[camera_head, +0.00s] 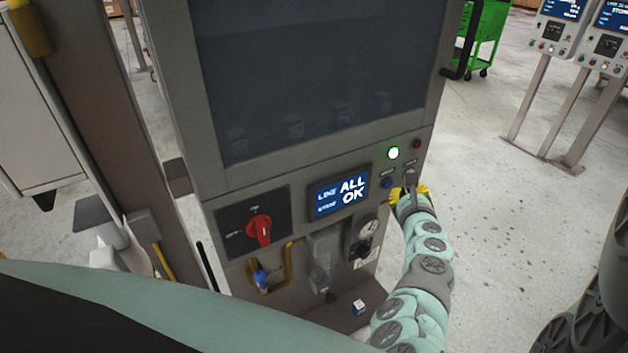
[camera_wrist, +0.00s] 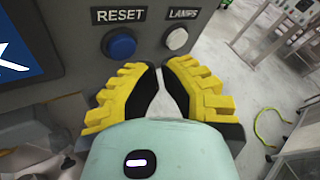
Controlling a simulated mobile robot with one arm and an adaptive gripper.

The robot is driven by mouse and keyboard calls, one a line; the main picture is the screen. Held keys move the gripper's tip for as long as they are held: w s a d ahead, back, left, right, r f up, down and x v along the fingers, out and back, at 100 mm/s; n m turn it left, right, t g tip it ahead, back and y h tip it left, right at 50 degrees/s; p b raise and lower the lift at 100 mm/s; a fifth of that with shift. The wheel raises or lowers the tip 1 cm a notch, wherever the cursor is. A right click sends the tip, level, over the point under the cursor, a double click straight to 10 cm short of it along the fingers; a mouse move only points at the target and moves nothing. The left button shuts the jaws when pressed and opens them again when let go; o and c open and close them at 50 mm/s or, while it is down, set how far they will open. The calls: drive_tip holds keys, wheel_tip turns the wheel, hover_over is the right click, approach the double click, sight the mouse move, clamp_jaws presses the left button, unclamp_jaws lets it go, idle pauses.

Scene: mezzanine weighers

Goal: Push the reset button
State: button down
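The blue reset button (camera_wrist: 121,45) is on the grey panel under a RESET label, at the upper left of the wrist view. It also shows in the head view (camera_head: 387,183), just left of my gripper. My gripper (camera_wrist: 160,67) has yellow and black fingers with their tips together and nothing between them. The tips are below and to the right of the button in the wrist view, apart from it in the picture. In the head view my gripper (camera_head: 408,190) is at the cabinet's right edge, partly hidden by my wrist.
A white LAMPS button (camera_wrist: 177,39) sits right of the reset button, close to the fingertips. A lit green lamp (camera_head: 393,153), a dark red button (camera_head: 416,144), an "ALL OK" screen (camera_head: 340,194) and a red rotary switch (camera_head: 259,230) share the cabinet.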

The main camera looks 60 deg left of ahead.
drive_tip(key=shift+s+d, duration=0.2)
drive_tip(key=shift+d, duration=2.1)
